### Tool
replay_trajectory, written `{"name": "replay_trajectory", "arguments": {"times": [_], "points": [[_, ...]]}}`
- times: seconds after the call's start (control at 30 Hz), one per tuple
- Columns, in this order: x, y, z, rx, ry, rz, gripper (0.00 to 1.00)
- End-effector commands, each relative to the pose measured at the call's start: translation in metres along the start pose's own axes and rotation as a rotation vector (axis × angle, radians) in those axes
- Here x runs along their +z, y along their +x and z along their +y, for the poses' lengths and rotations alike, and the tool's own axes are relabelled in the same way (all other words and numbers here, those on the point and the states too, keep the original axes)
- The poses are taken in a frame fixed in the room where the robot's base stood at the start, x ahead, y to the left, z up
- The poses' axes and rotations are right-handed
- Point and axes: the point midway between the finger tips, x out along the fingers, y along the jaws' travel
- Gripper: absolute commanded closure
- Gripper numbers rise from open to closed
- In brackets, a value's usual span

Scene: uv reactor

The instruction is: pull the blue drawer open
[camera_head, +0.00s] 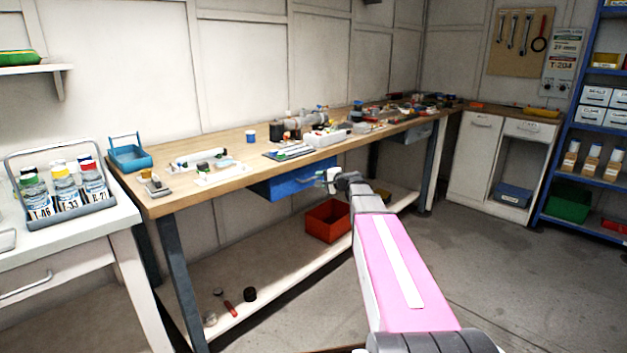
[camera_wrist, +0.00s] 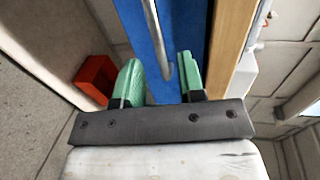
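The blue drawer (camera_head: 290,182) hangs under the front edge of the wooden workbench. Its blue front also fills the upper middle of the wrist view (camera_wrist: 188,35), where a silver bar handle (camera_wrist: 152,28) runs along it. My gripper (camera_head: 325,178) is at the right part of the drawer front in the head view. In the wrist view, its two green fingers (camera_wrist: 160,78) are apart, and the handle's bent end shows between them with gaps on both sides. I cannot tell whether the fingers reach past the bar. The drawer looks shut.
The workbench top (camera_head: 225,145) holds several parts and tools above the drawer. A red bin (camera_head: 328,222) sits on the lower shelf below, near my arm. A white table (camera_head: 75,238) with a bottle carrier stands at left. The floor at right is clear.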

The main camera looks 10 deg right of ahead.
Motion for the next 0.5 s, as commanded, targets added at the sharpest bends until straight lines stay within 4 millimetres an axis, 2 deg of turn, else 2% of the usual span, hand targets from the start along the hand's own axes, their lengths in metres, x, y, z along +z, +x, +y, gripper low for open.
{"name": "replay_trajectory", "arguments": {"times": [0.03,0.2,0.5], "points": [[-0.002,0.012,0.0,0.0,0.0,-0.001,0.64],[-0.001,0.035,0.0,0.001,0.0,-0.001,0.64],[0.0,0.049,0.001,0.001,0.0,0.0,0.64]]}}
